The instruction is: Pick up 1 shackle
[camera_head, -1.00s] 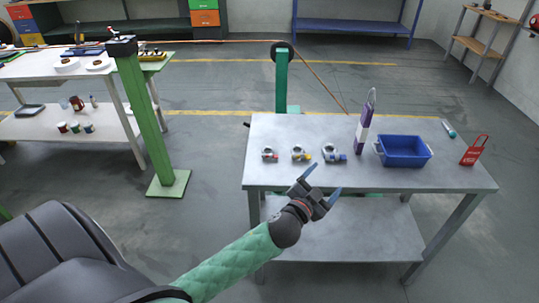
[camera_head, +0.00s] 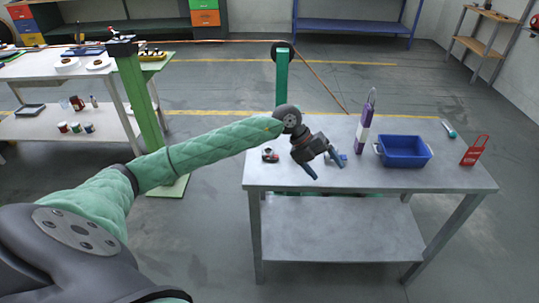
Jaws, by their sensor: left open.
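Shackles stand in a row on the grey metal table (camera_head: 420,180). The left shackle (camera_head: 270,155) shows in full near the table's left end. The right shackle (camera_head: 341,159), with a blue part, is partly hidden behind my gripper. The middle one is hidden by my gripper. My left gripper (camera_head: 325,165) is over the row, its fingers spread and pointing down and to the right. I see nothing between the fingers. I cannot tell whether a finger touches a shackle. My right gripper is not in view.
A white workbench (camera_head: 60,120) is at the left. The table's front strip is clear.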

